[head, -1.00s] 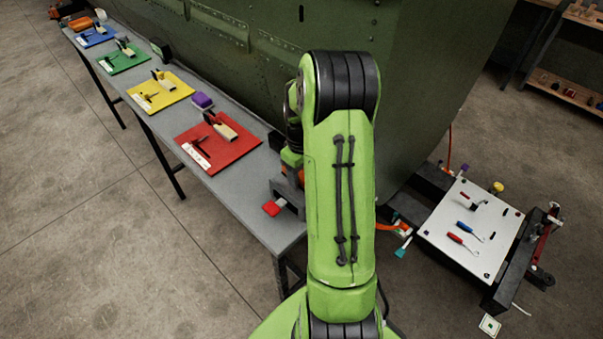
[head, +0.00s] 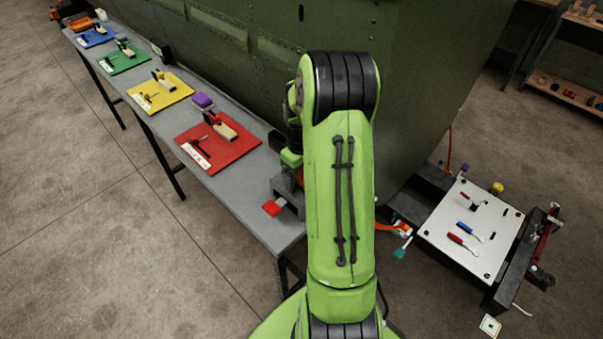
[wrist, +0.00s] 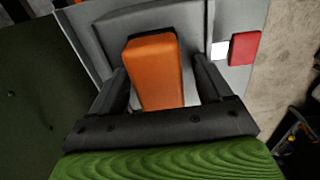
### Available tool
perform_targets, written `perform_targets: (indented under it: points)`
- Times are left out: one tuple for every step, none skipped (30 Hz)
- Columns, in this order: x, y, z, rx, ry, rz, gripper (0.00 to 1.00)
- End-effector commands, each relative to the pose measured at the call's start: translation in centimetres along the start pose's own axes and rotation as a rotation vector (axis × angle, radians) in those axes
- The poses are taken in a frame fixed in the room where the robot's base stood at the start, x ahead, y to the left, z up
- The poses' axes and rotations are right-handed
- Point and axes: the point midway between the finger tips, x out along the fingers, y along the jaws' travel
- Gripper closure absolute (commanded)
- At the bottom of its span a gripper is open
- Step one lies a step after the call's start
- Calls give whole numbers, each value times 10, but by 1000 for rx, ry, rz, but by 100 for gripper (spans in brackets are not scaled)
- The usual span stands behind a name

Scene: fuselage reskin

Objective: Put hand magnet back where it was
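An orange block-shaped piece (wrist: 155,72), which looks like the hand magnet, stands between the fingers of my gripper (wrist: 162,75) in the wrist view. A gap shows between it and the right finger; the left finger is very close to its side. The fingers look spread wider than the piece. It is at a dark grey holder (head: 287,192) at the near end of the bench in the head view, where the holder also appears behind it in the wrist view (wrist: 108,28). In the head view my arm hides most of the gripper, and the piece's lower end is hidden.
A red block (head: 272,208) lies beside the holder on the grey bench (head: 240,203). The green fuselage wall (head: 430,90) rises close behind. A white-topped tool cart (head: 460,215) stands at right.

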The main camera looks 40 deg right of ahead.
Motion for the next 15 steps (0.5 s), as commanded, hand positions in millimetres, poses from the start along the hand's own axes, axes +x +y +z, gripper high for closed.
perform_targets:
  points:
    - [1,-1,0,-1,-2,-2,21]
    - [1,-1,0,-1,-1,-2,21]
    - [1,0,0,-1,-1,-2,21]
    - [-1,0,0,-1,-1,-2,21]
    - [-3,0,0,-1,-1,-2,21]
    - [-8,0,0,-1,1,0,21]
    - [-14,0,0,-1,1,1,21]
    - [-20,0,0,0,2,2,21]
    - [-31,1,-1,0,3,3,21]
    - [-40,0,-1,-1,4,4,21]
    - [-49,1,-1,-1,5,5,21]
    - [-61,1,-1,-1,5,4,21]
    - [-70,0,-1,-1,5,4,21]
    - [-77,1,-1,-1,4,4,21]
    - [-88,1,-1,0,4,4,21]
